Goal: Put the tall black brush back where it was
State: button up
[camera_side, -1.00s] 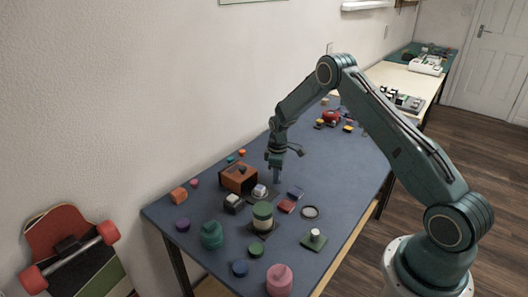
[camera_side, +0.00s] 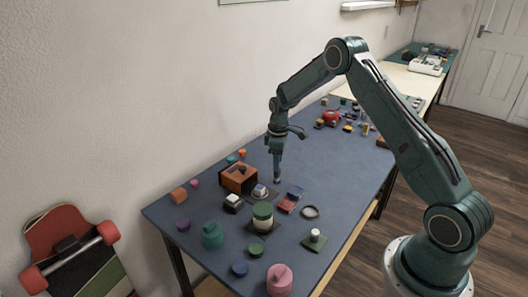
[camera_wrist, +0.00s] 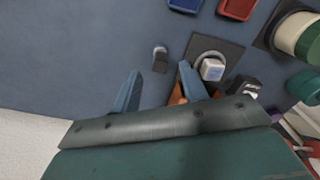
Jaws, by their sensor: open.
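A small dark upright piece with a grey top (camera_wrist: 160,60) stands on the blue mat in the wrist view, ahead of and between my fingers; it may be the tall black brush, but I cannot be sure. In the side view my gripper (camera_side: 277,179) points down, low over the mat, just right of the open orange box (camera_side: 238,178). A dark bit shows at its tip, and I cannot tell it from the fingers. In the wrist view my gripper (camera_wrist: 160,88) has its two blue fingers apart, with nothing held between them.
A pale cube (camera_wrist: 212,69) sits on a dark pad right of my fingers. A black-and-white block (camera_side: 232,202), a green-and-cream cylinder (camera_side: 262,215), a red tray (camera_side: 286,207) and a ring (camera_side: 310,212) are nearby.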

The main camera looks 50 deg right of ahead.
notch_tip(320, 180, up, 6)
dwell(0.4)
jog(key=shift+r, duration=0.1)
dwell(0.4)
jog(key=s+a+r+m+t, duration=0.1)
jog(key=s+a+r, duration=0.5)
jog(key=r, duration=0.4)
jog(key=s+a+r+m+t, duration=0.2)
jog(key=s+a+r, duration=0.4)
jog(key=r, duration=0.5)
jog(key=s+a+r+m+t, duration=0.1)
jog(key=s+a, duration=0.3)
jog(key=s, duration=0.6)
jog(key=s+a+m+t, duration=0.1)
jog(key=s+a, duration=0.3)
jog(key=s, duration=0.7)
jog(key=shift+s+r+t, duration=0.3)
jog(key=shift+r, duration=0.1)
